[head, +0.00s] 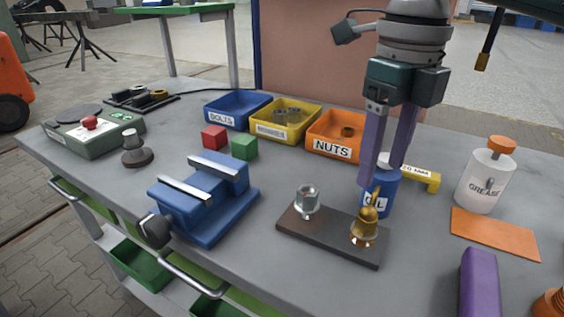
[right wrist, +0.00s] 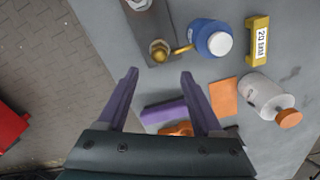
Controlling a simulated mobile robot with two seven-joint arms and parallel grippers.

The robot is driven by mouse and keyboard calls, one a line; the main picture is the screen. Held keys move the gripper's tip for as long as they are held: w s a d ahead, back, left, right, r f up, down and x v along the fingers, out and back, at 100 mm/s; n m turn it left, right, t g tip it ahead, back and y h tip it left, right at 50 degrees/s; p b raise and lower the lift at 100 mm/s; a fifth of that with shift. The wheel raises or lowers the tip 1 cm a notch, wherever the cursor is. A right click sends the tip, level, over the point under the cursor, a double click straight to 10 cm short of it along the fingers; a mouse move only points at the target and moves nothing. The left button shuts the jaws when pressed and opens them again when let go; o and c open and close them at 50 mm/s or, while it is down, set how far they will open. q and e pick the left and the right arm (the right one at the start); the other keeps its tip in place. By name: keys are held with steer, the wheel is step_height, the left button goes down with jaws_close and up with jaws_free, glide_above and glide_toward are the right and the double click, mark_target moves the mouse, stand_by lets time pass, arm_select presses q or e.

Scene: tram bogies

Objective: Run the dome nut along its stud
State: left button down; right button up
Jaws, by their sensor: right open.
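A dark plate (head: 332,236) lies on the grey bench and bears two fittings. The brass dome nut (head: 367,220) stands upright at its right end; its stud is hidden beneath it. A silver fitting (head: 307,198) stands at the left end. The brass dome nut also shows in the right wrist view (right wrist: 159,50), beyond the fingertips. My right gripper (head: 381,176) points down above and slightly behind the dome nut in the head view. Its purple fingers are apart, with nothing between them in the right wrist view (right wrist: 159,75). My left gripper is not in view.
A blue oil can (head: 380,201) with a brass spout stands close behind the dome nut. A blue vise (head: 205,205) is left of the plate. Bolt and nut bins (head: 332,150) stand behind. A grease bottle (head: 484,180), orange mat (head: 495,234) and purple block (head: 480,285) are right.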

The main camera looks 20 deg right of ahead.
mark_target(370, 215)
step_height(370, 215, down, 9)
steer(key=shift+s+f, duration=0.1)
stand_by(0.3)
jaws_close()
stand_by(0.5)
